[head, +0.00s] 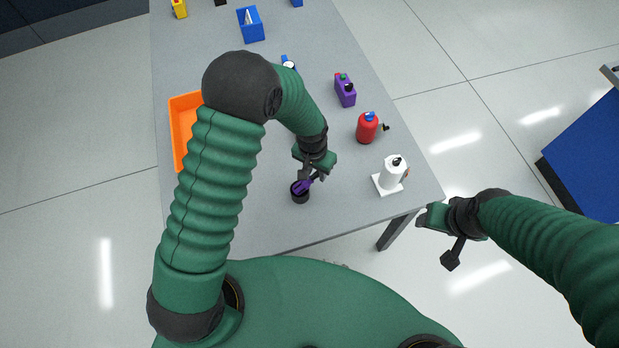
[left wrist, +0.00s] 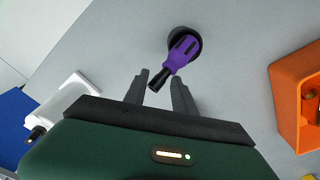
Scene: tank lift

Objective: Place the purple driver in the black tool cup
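The black tool cup (head: 300,198) stands on the grey table near its front edge. The purple driver (head: 305,185) is tilted at the cup's mouth; in the left wrist view its purple handle (left wrist: 183,52) overlaps the dark round cup (left wrist: 196,36). The driver's black end points back toward my left gripper (left wrist: 160,76). My left gripper's two fingers are apart, with the black end between their tips and gaps showing on both sides. How deep the driver sits in the cup is hidden. My right gripper (head: 426,219) is off the table's right side, its fingers unclear.
An orange bin (head: 178,150) is at the left table edge, partly behind my left arm. A white stand with a roll (head: 392,174), a red canister (head: 367,127) and a purple box (head: 345,92) line the right side.

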